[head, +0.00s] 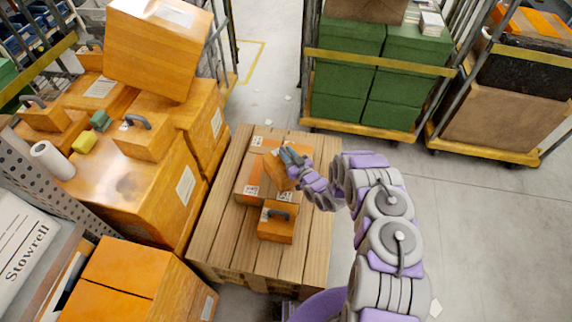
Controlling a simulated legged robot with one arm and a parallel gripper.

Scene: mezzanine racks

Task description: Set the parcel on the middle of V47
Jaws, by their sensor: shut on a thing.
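My gripper (288,158) is shut on the parcel (274,172), a small orange-brown box. The gripper's fingers and wrist cover part of it. It is above or on a group of orange boxes on a slatted wooden pallet (215,225); I cannot tell whether it touches them. White labels show on the box at the back (266,140), the box at the left (247,181) and the one beside the parcel (286,194). Their print is too small to read, so I cannot tell which is V47. Another small box with a dark handle (276,226) sits at the front of the group.
Large orange boxes (150,180) are stacked close along the pallet's left side, with a tilted box (158,45) on top. Trolleys with green crates (345,75) and a brown carton (505,118) stand behind.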

